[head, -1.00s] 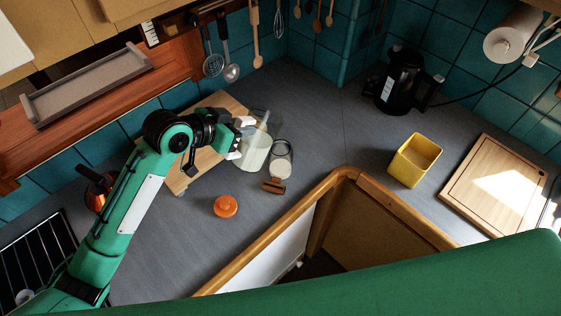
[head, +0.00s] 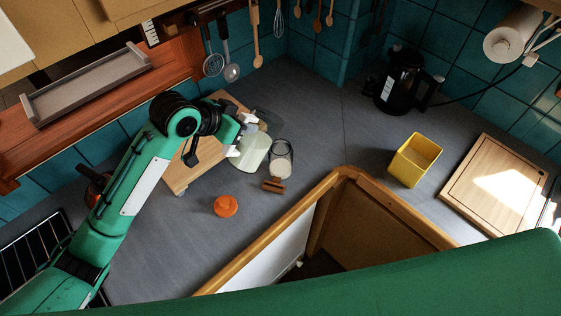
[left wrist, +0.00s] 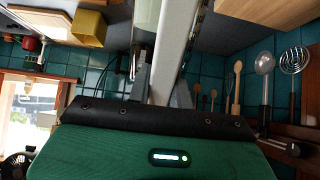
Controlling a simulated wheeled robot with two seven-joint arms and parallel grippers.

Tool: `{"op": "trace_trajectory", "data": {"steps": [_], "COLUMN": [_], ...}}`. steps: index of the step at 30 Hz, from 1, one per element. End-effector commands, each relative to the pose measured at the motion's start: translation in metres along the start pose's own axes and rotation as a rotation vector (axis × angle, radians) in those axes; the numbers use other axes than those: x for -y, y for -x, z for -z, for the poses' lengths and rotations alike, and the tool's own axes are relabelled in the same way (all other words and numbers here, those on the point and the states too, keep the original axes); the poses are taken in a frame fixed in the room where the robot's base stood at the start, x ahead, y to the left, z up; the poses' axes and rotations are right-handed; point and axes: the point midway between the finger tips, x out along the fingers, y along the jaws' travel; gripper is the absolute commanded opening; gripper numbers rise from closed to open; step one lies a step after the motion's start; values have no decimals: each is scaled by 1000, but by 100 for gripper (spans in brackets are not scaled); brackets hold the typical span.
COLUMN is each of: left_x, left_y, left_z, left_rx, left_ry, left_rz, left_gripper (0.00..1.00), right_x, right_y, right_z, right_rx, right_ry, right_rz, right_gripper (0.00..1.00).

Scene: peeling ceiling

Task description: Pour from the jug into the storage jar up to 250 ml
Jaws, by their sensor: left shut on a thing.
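The clear jug (head: 257,147), with pale contents, is held at its left side by my left gripper (head: 236,146) in the head view. It looks tilted, but the exact angle is hard to tell. The glass storage jar (head: 281,153) stands on the grey counter just right of the jug. It has something whitish low inside; no level mark is readable. From above, the jug's right edge lies close to the jar's rim; I cannot tell if they touch. In the left wrist view a pale upright strip crosses the middle, too close to make out. My right gripper is not in view.
An orange lid (head: 225,206) and a small brown block (head: 273,184) lie in front of the jar. A wooden board (head: 180,176) lies under my left arm. A yellow container (head: 414,160), a black kettle (head: 402,82) and a cutting board (head: 492,185) stand right.

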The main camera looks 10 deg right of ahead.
Motion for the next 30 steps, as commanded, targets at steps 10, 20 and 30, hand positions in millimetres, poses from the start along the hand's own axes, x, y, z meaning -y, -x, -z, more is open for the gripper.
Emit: {"op": "trace_trajectory", "data": {"steps": [10, 20, 30], "left_x": [0, 0, 0], "left_y": [-1, -2, -5], "left_z": [3, 4, 5], "left_rx": [27, 57, 101], "left_ry": [-1, 0, 1], "left_rz": [1, 0, 0], "left_gripper": [0, 0, 0], "right_x": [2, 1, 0], "right_y": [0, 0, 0], "right_z": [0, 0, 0], "right_rx": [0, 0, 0], "right_ry": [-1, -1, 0], "right_rz": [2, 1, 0], "right_gripper": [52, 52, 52]}}
